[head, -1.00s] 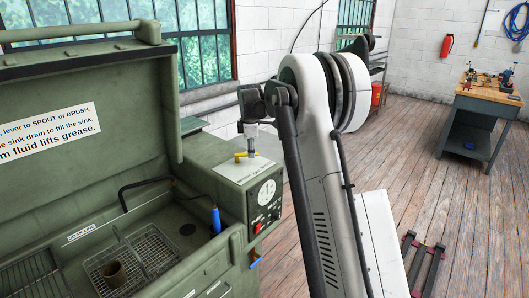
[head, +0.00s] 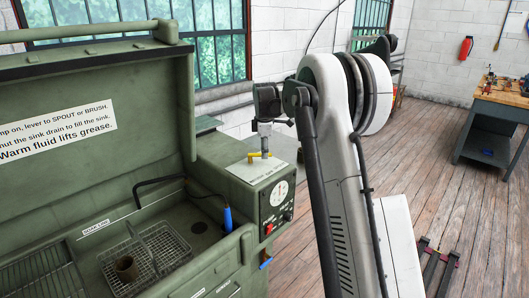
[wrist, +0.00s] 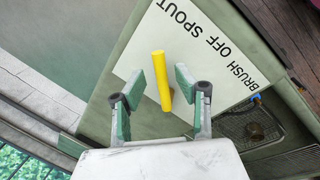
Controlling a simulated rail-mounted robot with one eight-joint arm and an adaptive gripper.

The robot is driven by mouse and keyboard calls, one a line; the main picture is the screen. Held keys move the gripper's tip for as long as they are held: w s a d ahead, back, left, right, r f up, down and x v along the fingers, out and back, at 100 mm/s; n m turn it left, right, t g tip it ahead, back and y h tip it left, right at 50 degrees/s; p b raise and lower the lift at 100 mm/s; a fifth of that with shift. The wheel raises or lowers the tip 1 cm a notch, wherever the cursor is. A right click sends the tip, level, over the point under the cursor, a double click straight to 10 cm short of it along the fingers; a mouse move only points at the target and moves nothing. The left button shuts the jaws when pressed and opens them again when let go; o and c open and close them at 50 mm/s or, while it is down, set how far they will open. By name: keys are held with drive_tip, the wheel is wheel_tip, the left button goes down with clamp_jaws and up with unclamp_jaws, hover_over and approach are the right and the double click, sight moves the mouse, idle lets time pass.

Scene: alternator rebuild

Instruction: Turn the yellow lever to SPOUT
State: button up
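The yellow lever (head: 256,155) sits on a white label plate (head: 243,168) on top of the green washer's control box. In the wrist view the lever (wrist: 161,85) is a straight yellow bar. The label plate (wrist: 140,60) reads BRUSH, OFF and SPOUT. The lever's near end lies between my fingers and its far end points to the side of the word SPOUT. My gripper (wrist: 156,78) is open, with one green-padded finger on each side of the lever and visible gaps. In the head view my gripper (head: 265,146) points down just above the lever.
The control box front has a dial (head: 279,193) and a red switch (head: 269,229). The open washer lid (head: 95,75) stands to the left. The sink holds a wire basket (head: 150,250), a black spout pipe (head: 160,179) and a blue-handled brush (head: 228,218).

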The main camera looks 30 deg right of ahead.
wheel_tip(320, 180, up, 11)
drive_tip(key=s, duration=0.2)
drive_tip(key=shift+a, duration=0.45)
drive_tip(key=shift+s+r, duration=0.1)
drive_tip(key=s+a+r+m+t, duration=0.1)
drive_tip(key=s+a+r+m, duration=0.2)
drive_tip(key=s+a, duration=0.55)
drive_tip(key=s+a+r+m+t, duration=0.2)
drive_tip(key=s+a+r+m, duration=0.15)
drive_tip(key=s, duration=0.95)
drive_tip(key=s+a+f+m, duration=0.2)
drive_tip(key=s+f, duration=0.2)
drive_tip(key=s, duration=0.3)
drive_tip(key=s+a+f+m+t, duration=0.1)
drive_tip(key=s+a+f+m, duration=0.1)
drive_tip(key=s, duration=0.6)
drive_tip(key=s+a+f+m+t, duration=0.1)
drive_tip(key=s+a+f+m, duration=0.1)
drive_tip(key=s+a+f, duration=0.2)
drive_tip(key=s+f, duration=0.3)
drive_tip(key=shift+s+a+m+y+b, duration=0.15)
drive_tip(key=shift+s+m+y+b, duration=0.2)
drive_tip(key=shift+s+y, duration=0.05)
drive_tip(key=shift+r, duration=0.1)
